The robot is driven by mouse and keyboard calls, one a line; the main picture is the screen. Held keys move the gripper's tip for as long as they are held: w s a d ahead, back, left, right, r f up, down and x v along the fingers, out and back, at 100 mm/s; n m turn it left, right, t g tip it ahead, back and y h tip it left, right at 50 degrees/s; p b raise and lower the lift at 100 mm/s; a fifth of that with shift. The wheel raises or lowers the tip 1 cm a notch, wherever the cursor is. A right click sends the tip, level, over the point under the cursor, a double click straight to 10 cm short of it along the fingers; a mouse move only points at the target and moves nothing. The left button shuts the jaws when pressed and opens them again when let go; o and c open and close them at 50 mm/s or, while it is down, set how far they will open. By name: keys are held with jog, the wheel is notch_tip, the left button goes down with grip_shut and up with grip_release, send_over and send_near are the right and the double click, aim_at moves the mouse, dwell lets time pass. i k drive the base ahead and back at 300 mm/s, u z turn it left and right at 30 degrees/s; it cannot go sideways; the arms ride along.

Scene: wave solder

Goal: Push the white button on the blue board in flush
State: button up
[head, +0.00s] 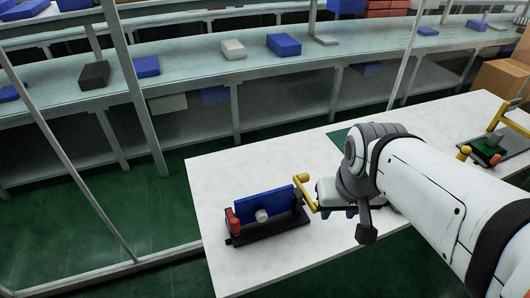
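The blue board (273,203) stands upright in a dark holder (268,232) near the left end of the white table. The white button (262,215) sticks out from the front face of the board, low and near its middle. My gripper (338,206) is just right of the board, at the end of my white arm. My arm and wrist hide much of the gripper, so I cannot tell whether its fingers are open or shut. I see no contact between it and the button.
A red part (232,221) sits at the holder's left end and a yellow crank-like handle (304,186) at its right. A second fixture with a green board (487,154) stands at the table's far right. The white table (228,270) is clear in front of the holder.

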aim_at(261, 216)
jog(key=z, duration=2.15)
jog(key=k, duration=1.95)
jog(key=u, duration=1.25)
jog(key=i, duration=1)
jog(key=u, duration=0.05)
